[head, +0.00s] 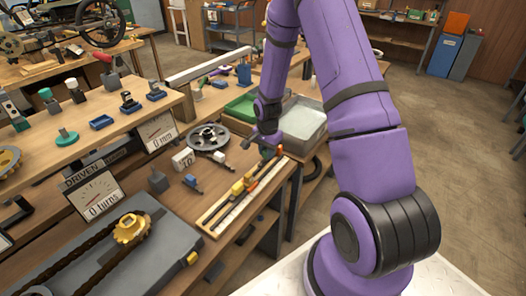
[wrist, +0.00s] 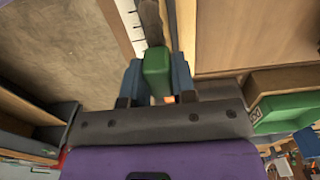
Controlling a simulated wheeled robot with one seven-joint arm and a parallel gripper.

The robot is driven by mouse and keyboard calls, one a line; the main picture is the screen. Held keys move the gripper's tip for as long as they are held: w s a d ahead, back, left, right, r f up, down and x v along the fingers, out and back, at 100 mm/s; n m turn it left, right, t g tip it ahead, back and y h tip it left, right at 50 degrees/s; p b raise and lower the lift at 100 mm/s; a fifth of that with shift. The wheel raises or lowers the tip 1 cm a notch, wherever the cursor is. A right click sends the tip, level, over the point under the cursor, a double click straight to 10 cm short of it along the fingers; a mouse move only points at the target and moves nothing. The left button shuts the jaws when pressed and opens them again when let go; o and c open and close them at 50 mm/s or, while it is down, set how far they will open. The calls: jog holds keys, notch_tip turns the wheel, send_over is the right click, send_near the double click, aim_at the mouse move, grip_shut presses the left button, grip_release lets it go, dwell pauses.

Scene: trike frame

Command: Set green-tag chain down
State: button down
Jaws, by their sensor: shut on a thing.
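My gripper (wrist: 158,78) is shut on the green tag (wrist: 156,68) of the green-tag chain, with a blue finger on each side. A dark length, seemingly the chain (wrist: 150,22), runs from the tag towards the top of the wrist view. In the head view, my gripper (head: 268,143) is at the far end of a long wooden rack (head: 213,229) with a pale ruled strip. Small green and orange pieces show beside the fingers there. I cannot tell whether the chain touches the rack.
A yellow tag (head: 237,188) is on the rack. A green tray (head: 241,107) and a grey bin (head: 302,119) stand just beyond my gripper. A spoked wheel (head: 208,137) and a white block (head: 183,159) lie left of the rack. Open floor is at the right.

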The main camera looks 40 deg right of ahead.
jog(key=shift+w+f, duration=0.1)
jog(key=shift+f, duration=1.65)
jog(key=shift+f, duration=0.15)
jog(key=c, duration=0.9)
grip_release()
